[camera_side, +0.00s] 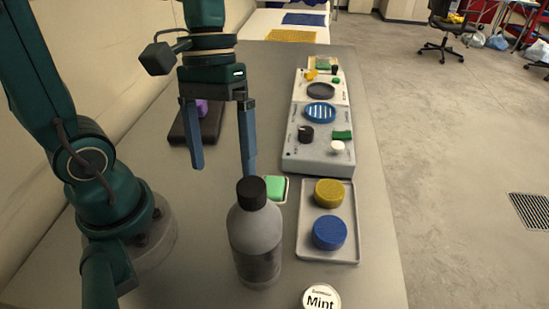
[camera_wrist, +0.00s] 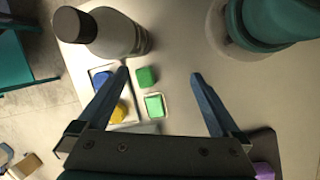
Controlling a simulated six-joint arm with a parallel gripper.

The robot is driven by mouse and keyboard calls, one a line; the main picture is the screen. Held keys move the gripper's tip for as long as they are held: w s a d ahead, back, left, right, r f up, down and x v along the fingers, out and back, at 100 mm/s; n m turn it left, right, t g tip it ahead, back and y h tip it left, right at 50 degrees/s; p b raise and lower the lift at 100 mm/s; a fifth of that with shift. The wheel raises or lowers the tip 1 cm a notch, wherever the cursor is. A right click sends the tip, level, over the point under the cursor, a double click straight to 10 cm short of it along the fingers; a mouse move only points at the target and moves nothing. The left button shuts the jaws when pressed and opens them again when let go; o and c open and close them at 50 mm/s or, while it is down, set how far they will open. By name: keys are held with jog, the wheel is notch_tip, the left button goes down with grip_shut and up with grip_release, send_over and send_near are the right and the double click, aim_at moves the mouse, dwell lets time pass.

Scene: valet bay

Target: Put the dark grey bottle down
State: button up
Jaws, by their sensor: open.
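The dark grey bottle (camera_side: 255,238) has a black cap and stands upright on the grey table near the front. It also shows in the wrist view (camera_wrist: 118,36), at the upper left, outside my fingers. My gripper (camera_side: 224,166) is open and empty, above the table and behind the bottle in the side view. Its two blue fingers (camera_wrist: 160,72) are wide apart with nothing between them but table and small green blocks further below. The bottle's base hides a small patch of table.
A tray (camera_side: 345,258) with a yellow and a blue round pad stands right of the bottle. A green block (camera_side: 276,188) lies behind it. A round Mint tin (camera_side: 321,297) is at the front. A grey panel with knobs (camera_side: 318,158) and a dark pad (camera_side: 183,133) with a purple item are farther back.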

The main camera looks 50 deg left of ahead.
jog(key=a+m+t+y, duration=0.1)
jog(key=t, duration=0.1)
jog(key=a+r+m+t+y, duration=0.1)
jog(key=m+t, duration=0.1)
jog(key=t, duration=0.1)
jog(key=a+r+m+t+y, duration=0.1)
jog(key=t, duration=0.1)
jog(key=shift+w+a+r+m+t, duration=0.2)
jog(key=shift+a+m+t, duration=0.1)
jog(key=shift+m, duration=0.1)
